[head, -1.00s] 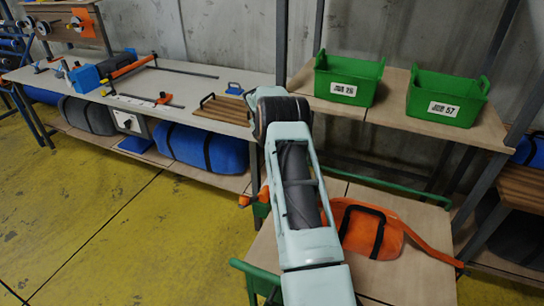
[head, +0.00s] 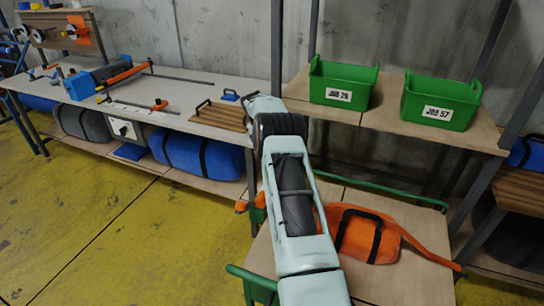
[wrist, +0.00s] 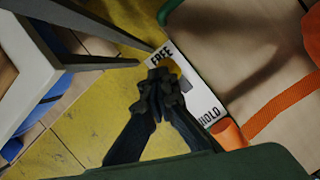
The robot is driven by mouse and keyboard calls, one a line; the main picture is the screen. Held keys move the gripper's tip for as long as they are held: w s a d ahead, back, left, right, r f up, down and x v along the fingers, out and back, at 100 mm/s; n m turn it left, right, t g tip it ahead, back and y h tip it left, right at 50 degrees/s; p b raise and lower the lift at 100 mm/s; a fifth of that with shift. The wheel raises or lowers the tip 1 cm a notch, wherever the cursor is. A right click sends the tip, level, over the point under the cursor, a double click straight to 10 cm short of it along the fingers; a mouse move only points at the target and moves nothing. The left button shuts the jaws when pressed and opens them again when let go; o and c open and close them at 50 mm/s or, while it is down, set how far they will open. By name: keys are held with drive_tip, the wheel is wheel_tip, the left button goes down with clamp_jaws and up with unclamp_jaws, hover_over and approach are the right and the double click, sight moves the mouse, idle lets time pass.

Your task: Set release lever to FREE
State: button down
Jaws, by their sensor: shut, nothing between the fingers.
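The release lever's label plate (wrist: 185,75) shows in the wrist view, with FREE at its upper end and HOLD at its lower end. An orange grip (wrist: 230,133), which looks like the lever's, lies beside the word HOLD. My gripper (wrist: 160,80) is shut and empty, its dark fingertips over or in front of the plate's left edge near FREE. I cannot tell whether they touch it. In the head view, orange parts (head: 241,206) show at the left edge of the green-railed cart (head: 349,191). My arm hides the gripper and the plate there.
An orange bag (head: 357,240) with a strap lies on the cart. A workbench (head: 190,88) with clamps stands left, with a blue roll (head: 200,155) below. Green bins (head: 342,83) sit on the shelf behind. The yellow floor (head: 130,220) is clear at front left.

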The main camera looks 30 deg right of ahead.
drive_tip(key=v, duration=1.2)
